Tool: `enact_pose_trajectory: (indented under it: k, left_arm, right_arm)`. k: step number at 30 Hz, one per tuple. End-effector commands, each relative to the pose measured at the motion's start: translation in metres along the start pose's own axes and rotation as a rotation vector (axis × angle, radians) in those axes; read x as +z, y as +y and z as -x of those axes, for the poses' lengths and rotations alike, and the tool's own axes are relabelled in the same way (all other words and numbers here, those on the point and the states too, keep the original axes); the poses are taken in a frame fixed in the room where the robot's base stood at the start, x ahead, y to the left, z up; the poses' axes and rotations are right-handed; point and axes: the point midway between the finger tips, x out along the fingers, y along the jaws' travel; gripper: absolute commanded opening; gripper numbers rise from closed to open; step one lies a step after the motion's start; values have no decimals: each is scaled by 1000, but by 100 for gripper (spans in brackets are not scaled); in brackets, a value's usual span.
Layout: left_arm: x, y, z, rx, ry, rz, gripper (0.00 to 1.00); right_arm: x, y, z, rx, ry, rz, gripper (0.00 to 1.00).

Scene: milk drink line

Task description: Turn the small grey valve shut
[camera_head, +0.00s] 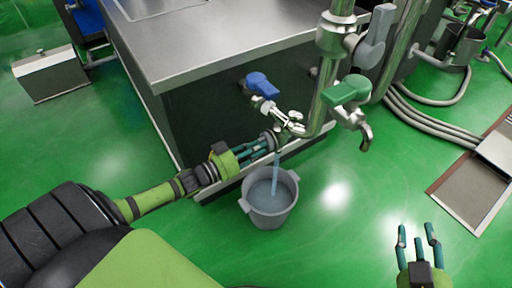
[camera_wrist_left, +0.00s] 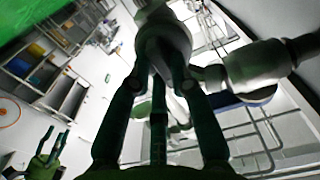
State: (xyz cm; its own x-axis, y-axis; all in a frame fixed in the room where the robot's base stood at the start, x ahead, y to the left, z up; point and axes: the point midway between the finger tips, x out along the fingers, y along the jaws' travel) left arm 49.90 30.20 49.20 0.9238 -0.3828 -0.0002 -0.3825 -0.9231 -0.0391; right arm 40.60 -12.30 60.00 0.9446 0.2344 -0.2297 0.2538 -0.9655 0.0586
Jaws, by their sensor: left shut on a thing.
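The small grey valve (camera_head: 268,137) is a round metal knob low on the pipework, below the blue-handled valve. My left gripper (camera_head: 262,143) reaches in from the left and is shut on this knob. A stream of water (camera_head: 275,175) falls from beside the knob into a grey bucket (camera_head: 269,200) on the floor. My right gripper (camera_head: 418,240) is open and empty at the lower right, its fingers apart.
Above the knob are a blue-handled valve (camera_head: 262,85), a green-handled tap (camera_head: 346,90) and a large grey lever (camera_head: 376,36) on the steel pipe. A steel-topped counter (camera_head: 220,45) stands behind. Hoses (camera_head: 435,122) run at the right. Green floor is clear around the bucket.

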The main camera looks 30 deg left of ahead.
Motion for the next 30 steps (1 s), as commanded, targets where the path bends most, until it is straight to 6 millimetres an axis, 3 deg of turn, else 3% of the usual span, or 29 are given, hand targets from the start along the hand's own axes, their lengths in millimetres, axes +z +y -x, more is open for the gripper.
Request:
enact_pose_trajectory:
  k: [8, 18, 30]
  left_arm:
    - [-1, 0, 0, -1, -1, -169, 0]
    - [1, 0, 0, -1, 0, -488, 0]
    - [3, -1, 0, -1, 0, -868, 0]
  right_arm:
    - [51, 11, 12, 22, -275, -16, 40]
    - [119, 22, 56, 43, -666, -47, 40]
    - [151, 24, 95, 50, -898, -69, 40]
